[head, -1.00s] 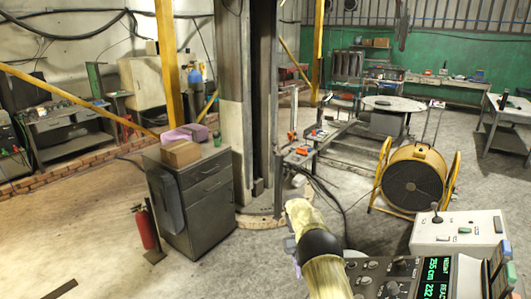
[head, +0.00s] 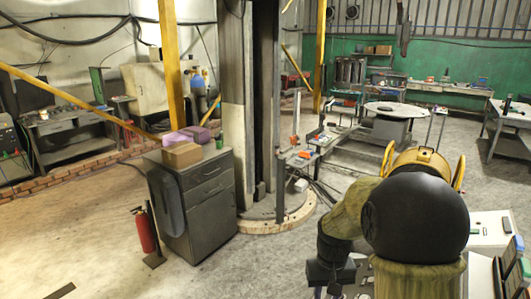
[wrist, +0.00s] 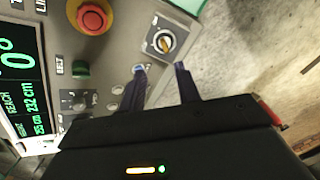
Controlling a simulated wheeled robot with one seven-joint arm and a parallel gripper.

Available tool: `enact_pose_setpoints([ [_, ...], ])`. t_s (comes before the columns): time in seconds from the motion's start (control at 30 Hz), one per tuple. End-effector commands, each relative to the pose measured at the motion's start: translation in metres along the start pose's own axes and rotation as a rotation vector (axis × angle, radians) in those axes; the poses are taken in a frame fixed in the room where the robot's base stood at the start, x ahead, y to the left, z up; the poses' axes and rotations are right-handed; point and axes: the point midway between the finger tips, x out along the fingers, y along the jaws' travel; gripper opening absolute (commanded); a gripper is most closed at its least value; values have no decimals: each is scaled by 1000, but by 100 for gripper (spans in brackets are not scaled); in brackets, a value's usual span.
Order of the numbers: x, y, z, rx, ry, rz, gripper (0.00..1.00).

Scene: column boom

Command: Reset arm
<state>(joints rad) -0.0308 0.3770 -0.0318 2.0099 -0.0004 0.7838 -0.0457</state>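My gripper (wrist: 160,68) shows in the wrist view with its two dark fingers apart and nothing visible between them. It is over a grey control panel (wrist: 112,52). The panel also has a red mushroom button (wrist: 92,16), a green button (wrist: 80,68), small knobs and a green-lit reach display (wrist: 22,75). In the head view, my arm's black joint and fabric sleeve hide much of the panel, and my gripper (head: 328,292) is cut by the bottom edge.
A grey cabinet (head: 195,205) with boxes on top stands left of the column (head: 248,110). A fire extinguisher (head: 146,228) is beside it. A yellow drum fan (head: 425,158) stands partly behind my arm. A round table (head: 393,108) is farther back.

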Motion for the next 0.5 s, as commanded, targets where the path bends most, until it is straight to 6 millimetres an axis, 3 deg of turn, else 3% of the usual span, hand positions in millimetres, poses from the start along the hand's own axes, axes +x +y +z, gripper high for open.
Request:
enact_pose_setpoints([
  [0.3, 14, -5, 92, 35, 193, -6, 33],
  [0.5, 21, -6, 124, 48, 259, -6, 33],
])
